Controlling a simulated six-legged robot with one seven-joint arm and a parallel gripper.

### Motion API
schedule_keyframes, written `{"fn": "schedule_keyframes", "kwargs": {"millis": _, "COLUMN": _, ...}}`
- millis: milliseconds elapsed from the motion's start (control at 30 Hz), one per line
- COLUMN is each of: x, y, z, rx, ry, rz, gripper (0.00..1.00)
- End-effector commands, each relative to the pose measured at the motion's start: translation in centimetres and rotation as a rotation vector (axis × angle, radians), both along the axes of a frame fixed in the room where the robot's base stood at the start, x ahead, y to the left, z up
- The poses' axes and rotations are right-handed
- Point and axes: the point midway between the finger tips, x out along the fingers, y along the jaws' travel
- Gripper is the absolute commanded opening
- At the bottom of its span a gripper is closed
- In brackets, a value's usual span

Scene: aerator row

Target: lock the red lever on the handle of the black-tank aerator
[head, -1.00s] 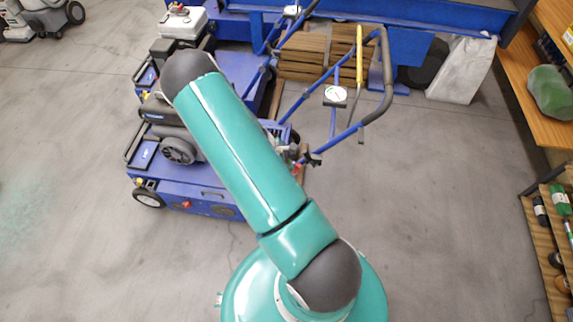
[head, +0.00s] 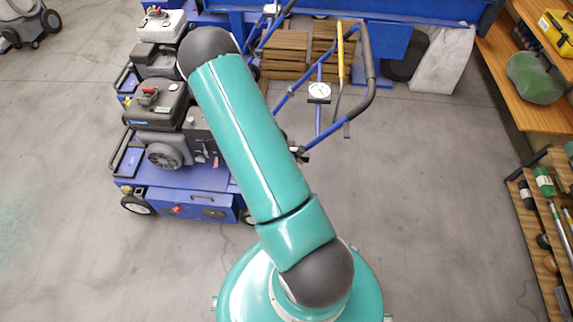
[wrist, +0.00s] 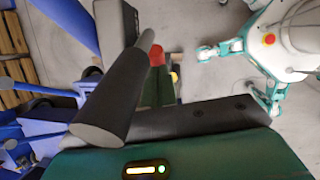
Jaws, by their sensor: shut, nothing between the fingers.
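The black-tank aerator (head: 158,103) stands left of centre in the head view, a blue machine with a black tank on its engine. Its blue tube handle, with a black grip (head: 369,75), reaches right past my arm. My arm hides part of the handle's lower end and my gripper in that view. A red-tipped piece (wrist: 157,53), seemingly the red lever, shows just right of the fingertips. I cannot tell whether they touch it or which way it is set.
A second aerator with a white tank (head: 161,23) stands behind. A white gauge (head: 319,91) sits on the handle, near a yellow-handled tool (head: 341,55). Brown slats and a pale sack (head: 441,58) are behind. Wooden shelves (head: 545,118) line the right. The floor between is clear.

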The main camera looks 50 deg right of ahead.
Motion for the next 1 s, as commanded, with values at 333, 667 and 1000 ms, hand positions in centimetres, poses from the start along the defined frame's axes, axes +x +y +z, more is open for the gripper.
{"fn": "schedule_keyframes", "kwargs": {"millis": 333, "x": 0.0, "y": 0.0, "z": 0.0, "rx": 0.000, "ry": 0.000, "rz": 0.000, "gripper": 0.00}}
{"fn": "schedule_keyframes", "kwargs": {"millis": 667, "x": 2.3, "y": 2.1, "z": 2.6, "rx": 0.000, "ry": -0.004, "rz": 0.000, "gripper": 0.00}}
{"fn": "schedule_keyframes", "kwargs": {"millis": 1000, "x": 2.1, "y": 2.9, "z": 8.8, "rx": -0.001, "ry": -0.004, "rz": -0.003, "gripper": 0.00}}
